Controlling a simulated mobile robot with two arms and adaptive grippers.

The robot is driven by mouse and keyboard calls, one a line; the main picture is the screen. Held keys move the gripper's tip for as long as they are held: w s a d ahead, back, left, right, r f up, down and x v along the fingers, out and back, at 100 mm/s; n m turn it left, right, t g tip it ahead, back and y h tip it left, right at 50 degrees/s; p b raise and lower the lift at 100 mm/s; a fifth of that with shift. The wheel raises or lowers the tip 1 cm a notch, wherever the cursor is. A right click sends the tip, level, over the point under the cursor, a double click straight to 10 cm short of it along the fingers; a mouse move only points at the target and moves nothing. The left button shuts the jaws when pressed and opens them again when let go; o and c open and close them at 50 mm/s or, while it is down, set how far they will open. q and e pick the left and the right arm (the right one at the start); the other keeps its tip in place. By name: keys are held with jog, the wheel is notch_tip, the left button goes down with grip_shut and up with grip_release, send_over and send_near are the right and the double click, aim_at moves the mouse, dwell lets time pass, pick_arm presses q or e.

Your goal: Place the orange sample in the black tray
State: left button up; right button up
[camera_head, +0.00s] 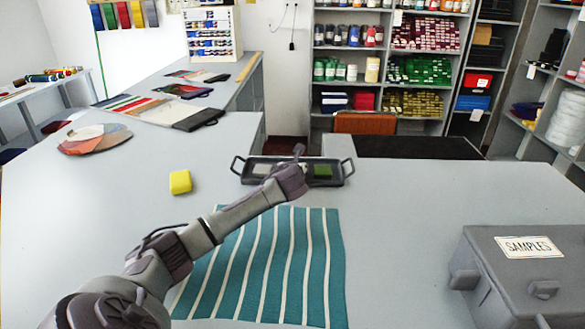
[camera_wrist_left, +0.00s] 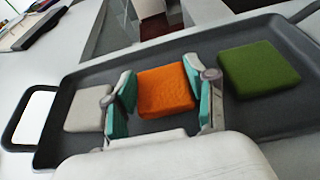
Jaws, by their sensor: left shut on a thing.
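The orange sample (camera_wrist_left: 163,91) is a soft square block between the teal pads of my left gripper (camera_wrist_left: 160,85) in the left wrist view. The gripper is shut on it. The sample is over the middle of the black tray (camera_wrist_left: 275,115), between a pale grey sample (camera_wrist_left: 88,110) and a green sample (camera_wrist_left: 259,68). I cannot tell if it touches the tray floor. In the head view my left gripper (camera_head: 299,158) reaches over the tray (camera_head: 343,179) and hides the orange sample. My right gripper is not in view.
A yellow block (camera_head: 180,182) lies on the counter left of the tray. A teal striped cloth (camera_head: 275,265) lies in front of the tray, under my left arm. A grey SAMPLES box (camera_head: 500,278) stands at the right. The counter between box and tray is clear.

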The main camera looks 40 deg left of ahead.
pick_arm(q)
jog(key=o, duration=0.8)
jog(key=shift+f, duration=0.1)
jog(key=shift+o, duration=0.2)
jog(key=v, duration=1.2)
jog(key=shift+s, duration=0.1)
